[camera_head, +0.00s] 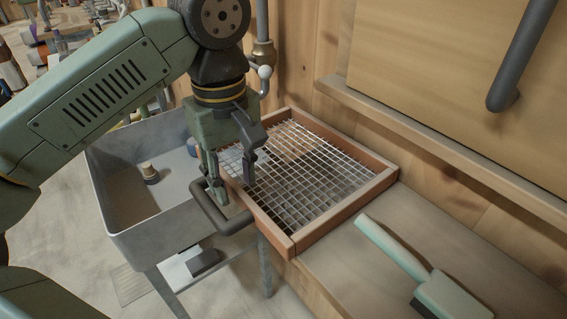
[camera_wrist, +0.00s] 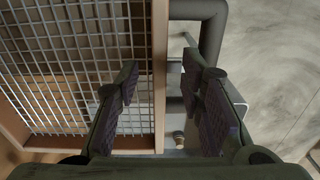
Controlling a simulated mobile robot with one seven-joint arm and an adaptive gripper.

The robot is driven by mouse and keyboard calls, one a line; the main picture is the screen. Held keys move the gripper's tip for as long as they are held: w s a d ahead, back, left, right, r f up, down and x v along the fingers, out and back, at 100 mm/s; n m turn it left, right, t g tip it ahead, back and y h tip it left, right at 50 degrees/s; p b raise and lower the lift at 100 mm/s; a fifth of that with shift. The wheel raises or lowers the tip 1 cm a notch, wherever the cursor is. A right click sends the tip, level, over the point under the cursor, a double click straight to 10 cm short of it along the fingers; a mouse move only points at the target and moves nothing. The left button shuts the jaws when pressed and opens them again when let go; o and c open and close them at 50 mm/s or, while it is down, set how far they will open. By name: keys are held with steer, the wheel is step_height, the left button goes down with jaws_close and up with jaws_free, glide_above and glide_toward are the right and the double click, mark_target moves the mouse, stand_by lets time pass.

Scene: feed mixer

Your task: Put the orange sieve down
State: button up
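The orange sieve (camera_head: 341,211) is an orange-brown wooden frame with a wire mesh. I cannot tell how far down the fingers reach, or what supports the sieve's left part.
A grey metal basin (camera_head: 120,215) stands left of the sieve, with a small cork-topped item (camera_head: 149,172) inside. A dark bar handle (camera_head: 222,222) is close by my fingers. A pale green brush (camera_head: 440,290) lies on the bench (camera_head: 350,285) at right.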

steer(key=shift+f, duration=0.3)
steer(key=shift+c, duration=0.2)
jaws_close()
stand_by(0.4)
